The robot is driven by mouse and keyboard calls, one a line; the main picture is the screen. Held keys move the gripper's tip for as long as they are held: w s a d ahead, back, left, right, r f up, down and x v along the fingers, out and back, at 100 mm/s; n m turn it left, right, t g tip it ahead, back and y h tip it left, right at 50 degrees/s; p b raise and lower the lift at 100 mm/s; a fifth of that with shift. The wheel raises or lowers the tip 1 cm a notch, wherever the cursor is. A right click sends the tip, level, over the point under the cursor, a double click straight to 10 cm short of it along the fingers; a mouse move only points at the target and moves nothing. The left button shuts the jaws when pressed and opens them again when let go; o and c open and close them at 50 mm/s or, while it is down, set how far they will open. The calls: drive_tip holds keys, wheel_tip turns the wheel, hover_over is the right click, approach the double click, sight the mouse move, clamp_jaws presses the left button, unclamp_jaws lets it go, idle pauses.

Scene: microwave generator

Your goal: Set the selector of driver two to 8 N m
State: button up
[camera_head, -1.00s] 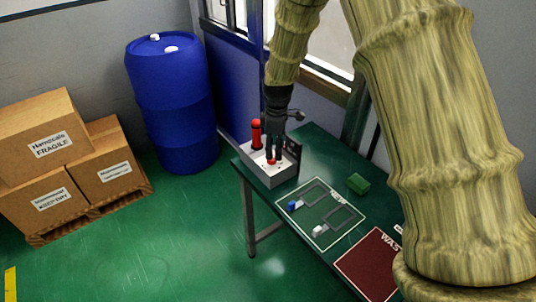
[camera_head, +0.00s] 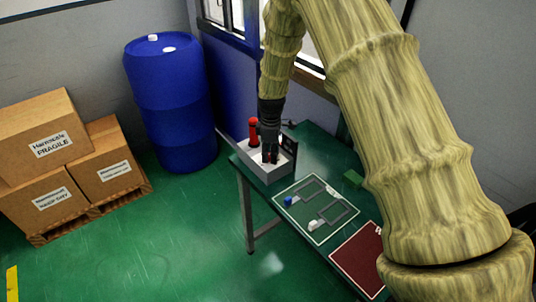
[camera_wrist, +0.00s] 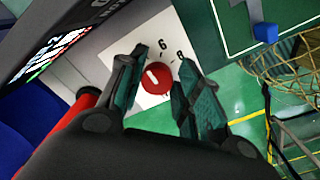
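A light grey box (camera_head: 268,173) stands at the far end of the green table, with a red upright cylinder (camera_head: 253,130) on it. In the wrist view a red round selector knob (camera_wrist: 156,80) with a short white mark sits on a white dial plate (camera_wrist: 147,100). The numbers 6 and 8 show beside the knob; other dial marks are hidden or out of view. My gripper (camera_wrist: 163,68) is open, with one finger on each side of the knob and visible gaps between. In the head view my gripper (camera_head: 269,157) points down over the box and hides the knob.
A dark panel (camera_wrist: 65,40) with lit coloured characters stands close to the left finger. The red cylinder (camera_wrist: 68,125) is also near that side.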

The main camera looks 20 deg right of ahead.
drive_tip(key=shift+w+a+f, duration=0.15)
drive_tip(key=shift+a+f, duration=0.1)
drive_tip(key=shift+f, duration=0.2)
drive_tip(key=shift+c, duration=1.1)
drive_tip(key=shift+a+r, duration=0.1)
drive_tip(key=shift+a, duration=0.25)
drive_tip(key=shift+d, duration=0.1)
drive_tip(key=shift+s+d, duration=0.2)
drive_tip(key=shift+d, duration=0.05)
drive_tip(key=shift+c, duration=0.2)
drive_tip(key=o, duration=0.7)
drive_tip(key=shift+c, duration=0.2)
drive_tip(key=o, duration=0.4)
drive_tip(key=shift+s+r, duration=0.1)
drive_tip(key=shift+w, duration=0.2)
